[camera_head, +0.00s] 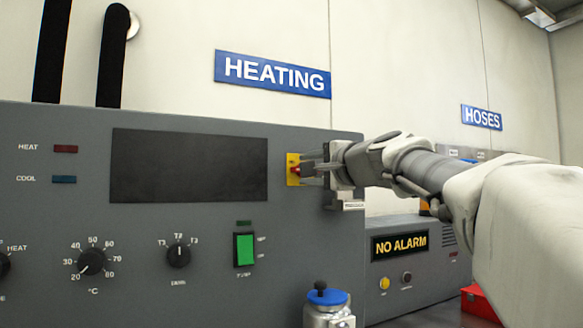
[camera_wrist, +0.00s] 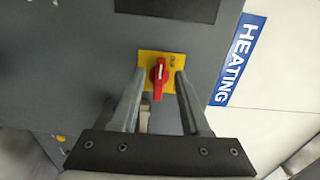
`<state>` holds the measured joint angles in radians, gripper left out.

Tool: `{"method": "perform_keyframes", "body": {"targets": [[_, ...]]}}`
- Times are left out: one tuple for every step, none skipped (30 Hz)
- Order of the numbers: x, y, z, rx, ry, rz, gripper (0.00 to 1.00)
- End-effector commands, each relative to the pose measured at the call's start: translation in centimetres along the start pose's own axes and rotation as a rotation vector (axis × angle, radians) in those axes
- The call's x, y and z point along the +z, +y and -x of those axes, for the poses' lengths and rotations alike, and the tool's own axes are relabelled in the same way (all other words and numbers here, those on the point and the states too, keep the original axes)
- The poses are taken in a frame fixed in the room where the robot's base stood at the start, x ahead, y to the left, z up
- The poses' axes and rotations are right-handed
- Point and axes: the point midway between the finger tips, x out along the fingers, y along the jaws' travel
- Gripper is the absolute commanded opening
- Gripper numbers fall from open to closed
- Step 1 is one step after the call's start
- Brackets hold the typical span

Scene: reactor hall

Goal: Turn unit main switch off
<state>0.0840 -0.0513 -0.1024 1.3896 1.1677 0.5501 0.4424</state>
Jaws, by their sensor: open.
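The unit main switch is a red rotary handle on a yellow plate. In the wrist view the red handle (camera_wrist: 158,77) sits in the middle of the yellow plate (camera_wrist: 146,58), between the two fingers of my gripper (camera_wrist: 158,88). The fingers are open, with a gap on each side of the handle. In the head view the yellow plate (camera_head: 292,176) shows at the right of the grey panel. My gripper (camera_head: 308,171) is in front of it and hides part of the switch. Whether the fingers touch the plate I cannot tell.
The grey panel (camera_head: 50,215) carries a dark display (camera_head: 188,166), knobs and a green switch (camera_head: 244,249). A blue-capped metal vessel (camera_head: 328,305) stands below my gripper. A NO ALARM box (camera_head: 411,265) is at the right, with a red object (camera_head: 478,304) beside it.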

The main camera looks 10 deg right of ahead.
Motion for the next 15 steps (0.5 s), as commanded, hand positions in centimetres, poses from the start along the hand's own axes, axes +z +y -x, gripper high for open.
{"method": "perform_keyframes", "body": {"targets": [[-0.1, 0.0, 1.1, -0.003, 0.003, 0.0, 0.46], [-0.1, -0.1, 1.8, -0.004, 0.004, 0.001, 0.46], [-0.1, -0.1, 2.7, -0.003, 0.003, 0.001, 0.46], [-0.1, -0.1, 3.3, -0.004, 0.003, 0.001, 0.46], [-0.1, 0.0, 3.9, -0.003, 0.003, 0.0, 0.46], [-0.1, -0.1, 4.8, -0.004, 0.003, 0.001, 0.46], [-0.1, -0.1, 5.5, -0.003, 0.003, 0.0, 0.46], [-0.1, -0.1, 6.2, -0.003, 0.003, 0.0, 0.46], [0.0, -0.1, 7.0, -0.003, 0.003, 0.0, 0.46], [0.0, -0.2, 7.7, -0.003, 0.003, 0.001, 0.46], [0.0, -0.2, 8.3, -0.003, 0.003, 0.001, 0.46], [0.0, -0.1, 9.2, -0.003, 0.003, 0.001, 0.46], [0.0, -0.1, 9.8, -0.004, 0.003, 0.001, 0.46], [0.0, -0.1, 10.4, -0.003, 0.003, 0.001, 0.46], [0.0, -0.2, 11.2, -0.003, 0.002, 0.002, 0.46]]}}
